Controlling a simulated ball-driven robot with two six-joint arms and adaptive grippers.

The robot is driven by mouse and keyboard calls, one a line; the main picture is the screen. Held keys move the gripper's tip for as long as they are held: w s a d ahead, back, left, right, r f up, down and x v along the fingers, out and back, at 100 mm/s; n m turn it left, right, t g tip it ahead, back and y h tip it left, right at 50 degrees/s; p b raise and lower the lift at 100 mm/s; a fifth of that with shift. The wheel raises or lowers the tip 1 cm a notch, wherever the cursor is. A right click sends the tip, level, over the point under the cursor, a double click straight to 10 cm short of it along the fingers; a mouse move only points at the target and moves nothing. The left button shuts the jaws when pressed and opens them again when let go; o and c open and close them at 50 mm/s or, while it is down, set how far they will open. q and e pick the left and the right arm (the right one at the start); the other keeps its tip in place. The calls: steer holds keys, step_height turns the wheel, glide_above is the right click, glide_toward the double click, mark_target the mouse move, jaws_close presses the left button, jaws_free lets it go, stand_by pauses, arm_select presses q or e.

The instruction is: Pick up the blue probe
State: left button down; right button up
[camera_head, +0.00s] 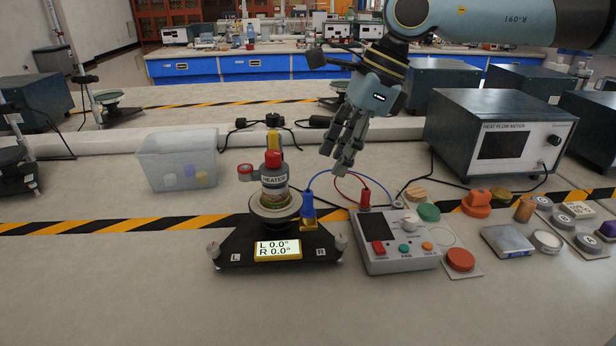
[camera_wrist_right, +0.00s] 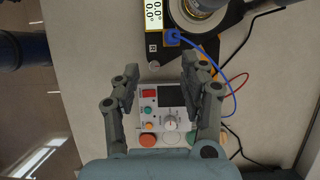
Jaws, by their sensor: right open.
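The blue probe (camera_head: 308,208) stands upright in a small yellow holder (camera_head: 310,225) on the right side of the black base (camera_head: 235,240). A blue wire runs from its top. In the right wrist view the blue probe (camera_wrist_right: 174,35) shows from above, beyond the fingertips. My right gripper (camera_head: 341,160) is open and empty, pointing down above and behind the probe, a little to its right. Its spread fingers (camera_wrist_right: 158,75) show over the grey control box (camera_wrist_right: 150,112) in the wrist view. My left gripper is in neither view.
The heater (camera_head: 274,188) stands on the base, left of the probe. A red probe (camera_head: 364,198) stands at the control box (camera_head: 397,262), with a red wire nearby. A clear bin (camera_head: 165,162) is at left, a heat flow meter (camera_head: 470,150) at right.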

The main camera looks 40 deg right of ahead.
mark_target(310, 192)
steer(key=shift+w+d+b+x, duration=0.15)
steer(key=shift+w+b+x, duration=0.2)
steer(key=shift+x, duration=1.4)
steer(key=shift+w+d+b+x, duration=0.1)
steer(key=shift+w+b+x, duration=0.2)
steer(key=shift+x, duration=1.5)
steer(key=shift+w+d+b+x, duration=0.2)
steer(key=shift+w+x, duration=0.25)
steer(key=shift+x, duration=1.3)
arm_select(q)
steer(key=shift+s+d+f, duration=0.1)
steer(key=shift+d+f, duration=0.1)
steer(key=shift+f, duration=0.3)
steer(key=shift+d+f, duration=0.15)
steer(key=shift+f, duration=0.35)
arm_select(e)
steer(key=shift+r, duration=0.15)
steer(key=shift+c, duration=0.4)
jaws_close()
